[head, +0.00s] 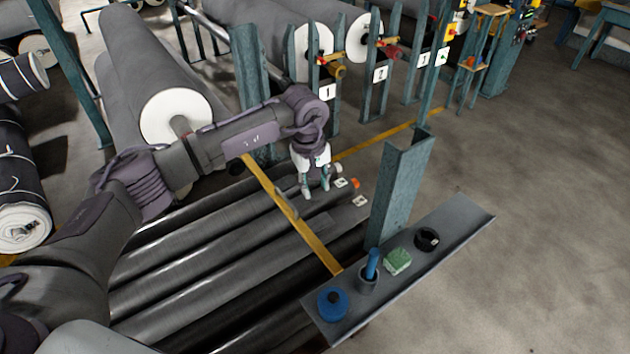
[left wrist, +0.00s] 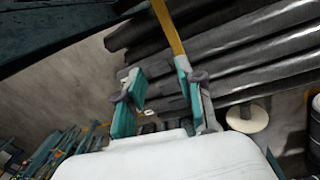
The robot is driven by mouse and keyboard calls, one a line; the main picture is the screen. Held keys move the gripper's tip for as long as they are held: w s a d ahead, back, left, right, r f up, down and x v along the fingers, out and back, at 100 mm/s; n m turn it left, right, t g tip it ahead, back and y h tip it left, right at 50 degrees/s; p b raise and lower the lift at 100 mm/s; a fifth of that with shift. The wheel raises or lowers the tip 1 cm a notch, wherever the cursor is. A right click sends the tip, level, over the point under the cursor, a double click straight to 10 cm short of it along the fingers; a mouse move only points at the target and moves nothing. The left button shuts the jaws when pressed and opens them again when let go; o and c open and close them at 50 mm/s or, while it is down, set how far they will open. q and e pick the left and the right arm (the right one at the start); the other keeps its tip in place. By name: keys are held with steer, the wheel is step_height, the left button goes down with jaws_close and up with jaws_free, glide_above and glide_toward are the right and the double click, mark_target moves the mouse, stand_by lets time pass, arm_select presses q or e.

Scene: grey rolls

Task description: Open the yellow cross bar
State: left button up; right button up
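The yellow cross bar (head: 290,212) runs diagonally over the dark rolls in the head view, from behind my left arm down to the grey shelf. It also shows in the left wrist view (left wrist: 170,30), where its lower visible end passes behind the right-hand finger. My left gripper (head: 315,190) points down just right of the bar, and I see no hold on it. In the left wrist view the fingers of my left gripper (left wrist: 160,85) stand apart with nothing clearly between them. My right gripper is not in view.
A grey shelf (head: 462,212) carries a blue round item (head: 332,303), a cup (head: 367,284), a green block (head: 397,261) and a black ring (head: 427,239). A teal post (head: 398,195) stands behind it. Teal racks with numbered signs (head: 327,92) stand further back. Open floor lies right.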

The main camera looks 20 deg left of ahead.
arm_select(q)
steer(key=shift+f, duration=0.1)
jaws_close()
steer(key=c, duration=0.7)
jaws_free()
steer(key=o, duration=0.7)
step_height(320, 180, up, 12)
steer(key=shift+s+a, duration=0.4)
steer(key=shift+a, duration=0.05)
